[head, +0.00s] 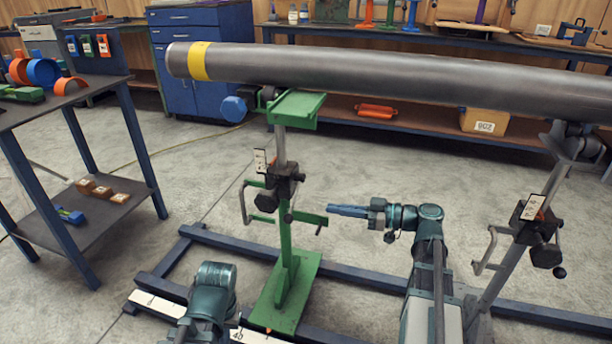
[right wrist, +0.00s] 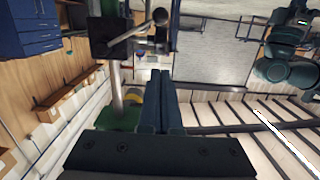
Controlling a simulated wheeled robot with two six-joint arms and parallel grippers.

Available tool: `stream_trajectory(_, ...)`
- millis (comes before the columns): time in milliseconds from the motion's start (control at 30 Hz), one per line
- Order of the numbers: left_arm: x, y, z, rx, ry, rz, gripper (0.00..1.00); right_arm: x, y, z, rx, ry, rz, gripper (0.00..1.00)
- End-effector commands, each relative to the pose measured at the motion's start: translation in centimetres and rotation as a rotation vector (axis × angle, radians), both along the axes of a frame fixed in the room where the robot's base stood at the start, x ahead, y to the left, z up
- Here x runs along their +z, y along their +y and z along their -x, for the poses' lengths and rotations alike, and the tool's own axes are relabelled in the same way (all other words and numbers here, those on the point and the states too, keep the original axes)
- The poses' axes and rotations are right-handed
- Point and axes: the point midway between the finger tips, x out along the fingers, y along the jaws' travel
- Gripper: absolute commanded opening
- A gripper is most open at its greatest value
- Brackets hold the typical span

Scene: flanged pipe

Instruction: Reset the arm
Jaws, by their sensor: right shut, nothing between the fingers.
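My right gripper (head: 345,211) is in the middle of the head view, pointing left, with its blue fingers together and empty. It is just right of the green pipe stand (head: 284,255), near a green handle bar (head: 310,217); I cannot tell whether they touch. In the right wrist view the shut fingers (right wrist: 159,100) point up the picture. My left arm (head: 212,290) shows in part at the bottom of the head view; its gripper is not in view. A long grey pipe (head: 380,75) with a yellow band (head: 199,61) rests above on the stands.
A second, grey stand (head: 535,220) holds the pipe's right part. Dark blue floor rails (head: 345,272) run under the stands. A side table (head: 75,100) with clamps and rings stands at left. A workbench (head: 430,125) and blue cabinet (head: 185,95) are behind. Open floor lies between.

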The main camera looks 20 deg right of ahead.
Motion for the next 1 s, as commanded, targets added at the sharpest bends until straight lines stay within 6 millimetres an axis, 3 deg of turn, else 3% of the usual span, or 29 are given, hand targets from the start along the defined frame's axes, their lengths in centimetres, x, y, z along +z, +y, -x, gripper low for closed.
stream_trajectory(67, 0.0, 0.0, 0.0, 0.000, 0.000, 0.000, 0.00, 0.0, 0.1, 0.0, 0.002, 0.004, 0.001, 0.00)
stream_trajectory(167, 0.4, 0.0, 0.0, 0.000, 0.000, 0.000, 0.00, -0.7, 1.9, 0.1, 0.030, 0.063, 0.016, 0.00)
stream_trajectory(267, 1.1, 0.0, 0.0, -0.001, 0.000, 0.000, 0.00, -2.6, 6.0, 0.7, 0.088, 0.226, 0.064, 0.00)
stream_trajectory(400, 2.3, 0.0, 0.0, -0.002, 0.000, -0.001, 0.00, -6.8, 13.0, 3.1, 0.152, 0.559, 0.209, 0.00)
stream_trajectory(500, 3.2, 0.0, 0.0, -0.003, 0.001, -0.001, 0.00, -9.5, 16.6, 5.6, 0.142, 0.779, 0.348, 0.00)
stream_trajectory(600, 4.0, 0.0, 0.0, -0.004, 0.001, -0.001, 0.00, -11.7, 19.1, 8.2, 0.081, 0.963, 0.505, 0.00)
stream_trajectory(800, 5.3, 0.0, 0.0, -0.006, 0.001, -0.002, 0.00, -13.9, 20.9, 12.3, -0.144, 1.168, 0.788, 0.00)
stream_trajectory(1000, 6.2, 0.1, 0.0, -0.007, 0.001, -0.002, 0.00, -14.0, 21.1, 14.3, -0.377, 1.203, 0.963, 0.00)
